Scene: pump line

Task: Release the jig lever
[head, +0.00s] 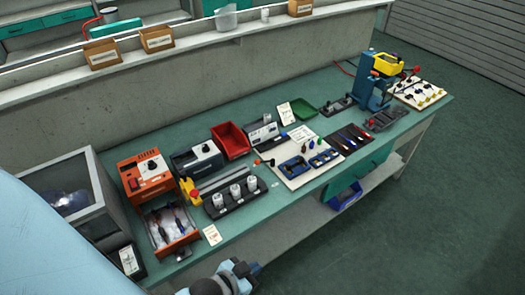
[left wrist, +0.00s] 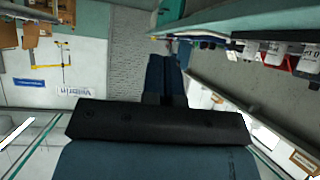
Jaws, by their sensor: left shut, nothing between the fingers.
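A white board (head: 296,180) on the bench carries blue fixture pieces (head: 293,166). My left gripper (head: 246,269) is at the bottom of the head view, in front of the bench's near edge and well apart from the board. In the left wrist view its dark blue fingers (left wrist: 166,80) are together and empty. The right gripper does not show.
Left of the board are a black rack with white cups (head: 236,198), a red bin (head: 230,141) and an orange unit with an open drawer (head: 172,228). To the right stand a tool mat (head: 349,139) and a blue press (head: 374,92). The floor in front is clear.

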